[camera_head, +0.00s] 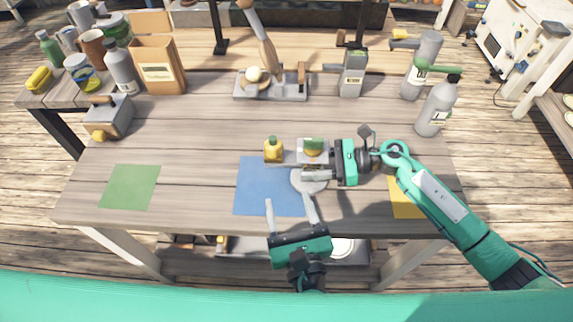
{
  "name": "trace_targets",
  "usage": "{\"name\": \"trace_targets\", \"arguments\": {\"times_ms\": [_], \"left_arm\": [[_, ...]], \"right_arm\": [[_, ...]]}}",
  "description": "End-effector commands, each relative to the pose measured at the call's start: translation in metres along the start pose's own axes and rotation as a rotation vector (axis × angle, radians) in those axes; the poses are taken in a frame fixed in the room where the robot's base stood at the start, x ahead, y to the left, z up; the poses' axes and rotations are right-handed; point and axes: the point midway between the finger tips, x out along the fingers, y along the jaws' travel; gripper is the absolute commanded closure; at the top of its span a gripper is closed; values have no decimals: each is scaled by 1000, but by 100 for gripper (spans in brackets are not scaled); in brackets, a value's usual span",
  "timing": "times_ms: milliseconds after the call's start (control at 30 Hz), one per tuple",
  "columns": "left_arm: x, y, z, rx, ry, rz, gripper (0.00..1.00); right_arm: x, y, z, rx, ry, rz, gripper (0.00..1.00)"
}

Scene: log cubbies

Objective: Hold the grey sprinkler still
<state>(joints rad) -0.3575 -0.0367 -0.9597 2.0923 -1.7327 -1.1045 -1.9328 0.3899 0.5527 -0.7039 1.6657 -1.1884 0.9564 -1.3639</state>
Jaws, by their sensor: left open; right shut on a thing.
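The grey sprinkler (310,183) appears to be the grey piece with a flat round part over the blue mat (257,195). My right gripper (313,165) reaches in from the right and is shut on it; its fingers hide part of it. A yellow-topped part (273,151) stands left of these fingers, and a green part shows between or behind them; I cannot tell if they belong to the sprinkler. My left gripper (288,198) is open, below the sprinkler, with its fingers pointing up the picture. One finger lies close to the round part; contact cannot be told.
A green mat (130,187) lies left and a yellow mat (404,198) lies partly under my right arm. A wooden-handled tool (270,85), a grey box (352,78) and grey bottles (437,106) stand farther back.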

Motion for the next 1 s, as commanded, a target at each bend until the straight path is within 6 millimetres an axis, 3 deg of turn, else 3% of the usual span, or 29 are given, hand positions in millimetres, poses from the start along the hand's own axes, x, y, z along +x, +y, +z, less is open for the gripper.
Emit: {"name": "trace_targets", "arguments": {"times_ms": [233, 267, 400, 767, 1000], "left_arm": [[-1, 0, 0, 0, 0, 0, 42], [-1, 0, 0, 0, 0, 0, 42], [-1, 0, 0, 0, 0, 0, 42], [-1, 0, 0, 0, 0, 0, 42], [-1, 0, 0, 0, 0, 0, 42]], "right_arm": [[0, 1, -3, 3, 5, 0, 84], [0, 1, -3, 3, 5, 0, 55], [0, 0, -2, 2, 3, 0, 31], [-6, 0, -1, 1, 2, -1, 31], [-50, 0, -2, 2, 5, -2, 31]]}}
